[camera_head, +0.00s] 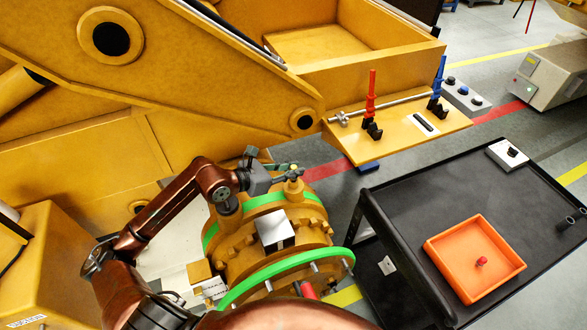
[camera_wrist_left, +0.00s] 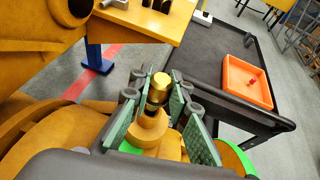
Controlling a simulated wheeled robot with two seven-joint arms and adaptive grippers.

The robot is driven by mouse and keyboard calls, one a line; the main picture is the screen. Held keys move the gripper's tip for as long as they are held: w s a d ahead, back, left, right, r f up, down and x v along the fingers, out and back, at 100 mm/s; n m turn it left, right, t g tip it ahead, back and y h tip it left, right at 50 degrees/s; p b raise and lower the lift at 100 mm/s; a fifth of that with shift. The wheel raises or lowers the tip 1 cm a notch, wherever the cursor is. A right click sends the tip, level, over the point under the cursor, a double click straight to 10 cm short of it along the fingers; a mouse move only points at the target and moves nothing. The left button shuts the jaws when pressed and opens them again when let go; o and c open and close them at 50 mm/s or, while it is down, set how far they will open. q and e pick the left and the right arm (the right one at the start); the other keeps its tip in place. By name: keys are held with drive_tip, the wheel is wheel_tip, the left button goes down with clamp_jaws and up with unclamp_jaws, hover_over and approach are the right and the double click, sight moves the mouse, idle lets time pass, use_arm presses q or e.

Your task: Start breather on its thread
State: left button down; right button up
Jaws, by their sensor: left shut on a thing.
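The breather (camera_wrist_left: 161,79) is a small brass-coloured piece with a dark band below its cap. It stands about upright between the green finger pads of my left gripper (camera_wrist_left: 159,98) in the left wrist view. My left gripper is shut on it. Below it is a yellow boss (camera_wrist_left: 147,131) on the housing; the breather looks in line with it, but I cannot tell whether the threads touch. In the head view my left gripper (camera_head: 288,173) is at the top of this boss (camera_head: 293,190), and the fingers hide most of the breather. My right gripper is not in view.
The yellow round housing (camera_head: 255,235) has green rings and a grey block (camera_head: 275,231) on top. A black cart (camera_head: 400,215) at the right carries an orange tray (camera_head: 448,270) with a small red piece (camera_head: 481,262). A yellow shelf (camera_head: 395,140) with red and blue tools stands behind.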

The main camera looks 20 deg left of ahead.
use_arm(q)
drive_tip(key=shift+f+b, duration=0.75)
drive_tip(key=shift+f, duration=0.2)
drive_tip(key=shift+f+b, duration=0.3)
drive_tip(key=shift+f, duration=0.1)
drive_tip(key=c, duration=1.7)
unclamp_jaws()
drive_tip(key=shift+c, duration=0.2)
drive_tip(key=v, duration=1.2)
